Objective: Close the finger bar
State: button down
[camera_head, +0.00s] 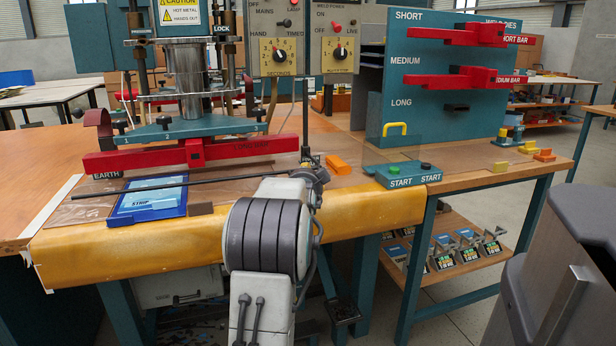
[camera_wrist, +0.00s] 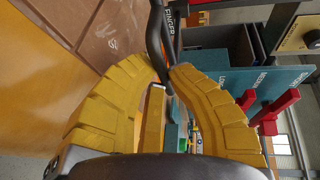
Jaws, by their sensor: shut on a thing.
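The finger bar (camera_head: 190,183) is a thin dark rod. It runs almost level across the front of the welder, in front of the red bar marked EARTH (camera_head: 130,161). Its right end reaches my gripper (camera_head: 316,173), partly hidden behind my arm. In the wrist view, the yellow fingers of my gripper (camera_wrist: 165,78) come together on a dark bar (camera_wrist: 155,40). The word FINGER shows beside this bar. The exact contact at the fingertips is partly hidden.
A blue tray (camera_head: 176,201) with light blue strips lies below the rod. An orange block (camera_head: 337,163) and the START button box (camera_head: 402,175) stand right of my gripper. A clear panel (camera_head: 397,145) rises behind the box. The yellow table edge (camera_head: 130,238) runs along the front.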

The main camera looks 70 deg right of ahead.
jog(key=shift+f, duration=0.35)
jog(key=c, duration=1.6)
grip_release()
jog(key=o, duration=0.4)
jog(key=shift+o, duration=0.2)
jog(key=shift+r, duration=0.1)
jog(key=shift+s+a+r, duration=0.15)
jog(key=shift+a+r, duration=0.05)
jog(key=shift+a, duration=0.45)
jog(key=v, duration=1)
jog(key=shift+a, duration=0.25)
jog(key=shift+s, duration=0.15)
